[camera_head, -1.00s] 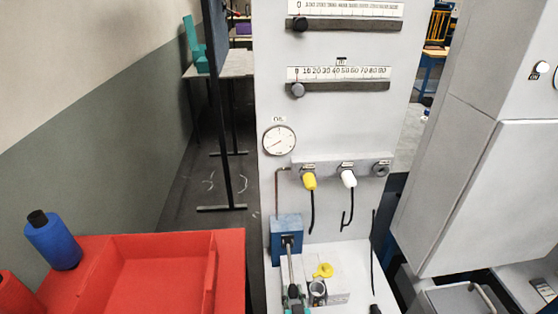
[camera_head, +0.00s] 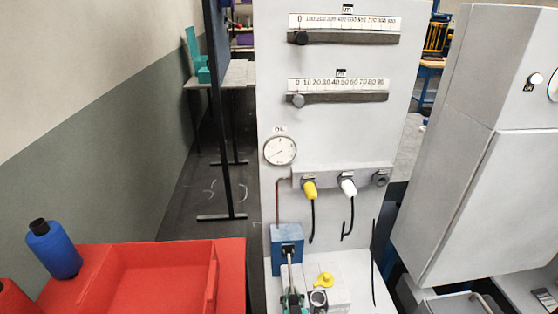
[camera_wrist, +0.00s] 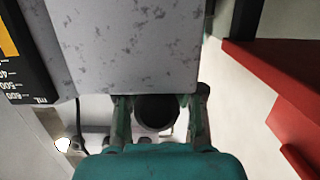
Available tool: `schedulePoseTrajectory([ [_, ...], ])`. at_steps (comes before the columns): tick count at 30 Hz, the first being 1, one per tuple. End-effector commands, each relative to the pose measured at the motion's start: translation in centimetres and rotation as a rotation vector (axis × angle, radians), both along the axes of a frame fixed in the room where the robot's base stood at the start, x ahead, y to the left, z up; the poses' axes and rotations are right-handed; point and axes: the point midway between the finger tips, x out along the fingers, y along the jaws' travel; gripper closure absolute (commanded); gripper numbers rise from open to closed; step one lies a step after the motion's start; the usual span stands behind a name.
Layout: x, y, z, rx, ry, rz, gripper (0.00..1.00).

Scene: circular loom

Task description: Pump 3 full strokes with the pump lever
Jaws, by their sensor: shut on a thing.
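The pump is a blue block (camera_head: 287,236) at the foot of the grey panel in the head view. Its pale metal pump lever (camera_head: 290,272) comes out of the block's front and runs down towards the bottom of the picture. My gripper (camera_head: 292,297) is at the lever's near end, shut on it, and is partly cut off by the picture's lower edge. In the wrist view, the fingers of my gripper (camera_wrist: 160,112) stand either side of a dark round end. The teal gripper body hides much of the grip there.
A round gauge (camera_head: 280,150) is on the panel above the pump. A yellow part (camera_head: 325,280) and a grey cup (camera_head: 318,299) are close right of the lever. A red tray (camera_head: 160,245) stands to the left, with a blue bottle (camera_head: 55,250) on it.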

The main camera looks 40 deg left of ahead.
Motion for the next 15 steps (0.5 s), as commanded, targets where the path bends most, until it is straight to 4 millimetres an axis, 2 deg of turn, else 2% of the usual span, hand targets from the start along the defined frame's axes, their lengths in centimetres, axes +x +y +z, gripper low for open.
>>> schedulePoseTrajectory([
  [1, -1.3, -1.9, -4.8, -0.072, 0.063, 0.007, 1.0],
  [9, -1.9, -2.6, -1.1, -0.07, 0.064, 0.004, 1.0],
  [15, -2.1, -2.9, 0.3, -0.07, 0.067, 0.002, 1.0],
])
